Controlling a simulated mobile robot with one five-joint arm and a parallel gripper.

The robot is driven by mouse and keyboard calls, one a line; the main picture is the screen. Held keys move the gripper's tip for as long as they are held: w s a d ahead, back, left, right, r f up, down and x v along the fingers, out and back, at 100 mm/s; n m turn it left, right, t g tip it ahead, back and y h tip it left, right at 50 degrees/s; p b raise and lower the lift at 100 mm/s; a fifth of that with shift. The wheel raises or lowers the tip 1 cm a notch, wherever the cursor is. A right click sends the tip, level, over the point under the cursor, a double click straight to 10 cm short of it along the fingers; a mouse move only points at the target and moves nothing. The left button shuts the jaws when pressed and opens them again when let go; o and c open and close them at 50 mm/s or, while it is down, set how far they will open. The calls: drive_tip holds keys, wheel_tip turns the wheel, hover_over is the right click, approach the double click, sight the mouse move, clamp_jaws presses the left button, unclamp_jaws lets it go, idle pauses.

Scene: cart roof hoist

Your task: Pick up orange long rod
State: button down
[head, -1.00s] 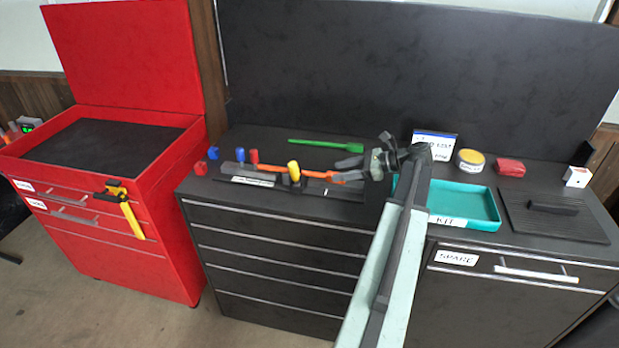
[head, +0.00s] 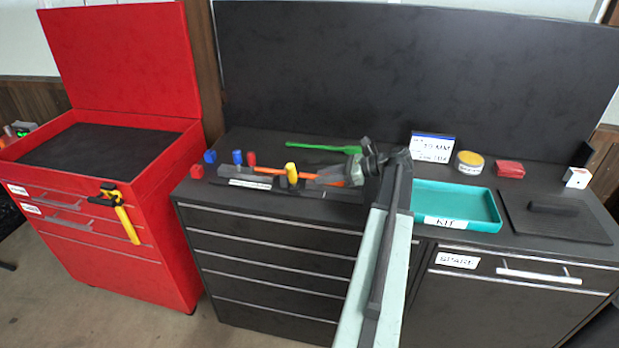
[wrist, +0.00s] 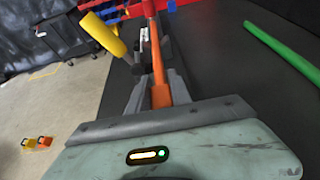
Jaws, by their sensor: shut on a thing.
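The orange long rod (head: 308,176) lies along the front of the dark cabinet top, in or on a low dark rack (head: 250,182). In the wrist view the rod (wrist: 158,62) runs lengthwise between my jaws. My gripper (head: 334,174) is over the rod's right part, shut on it; the jaws also show in the wrist view (wrist: 159,80). The gripper hides part of the rod's right end. I cannot tell whether the rod is clear of the rack.
A yellow-handled thing (wrist: 103,35) stands close beside the rod. Red and blue knobs (head: 237,158) are left of it. A green rod (head: 315,148) lies behind. A teal KIT tray (head: 462,222) is right of my arm. A red tool chest (head: 165,195) stands at left.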

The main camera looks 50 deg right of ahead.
drive_tip(key=shift+r, duration=0.1)
drive_tip(key=r+p, duration=0.1)
drive_tip(key=s+d+r+p, duration=0.1)
drive_tip(key=shift+s+r+p, duration=0.2)
drive_tip(key=shift+s+p, duration=0.1)
drive_tip(key=p+v, duration=0.5)
drive_tip(key=v, duration=0.8)
drive_tip(key=shift+r, duration=0.2)
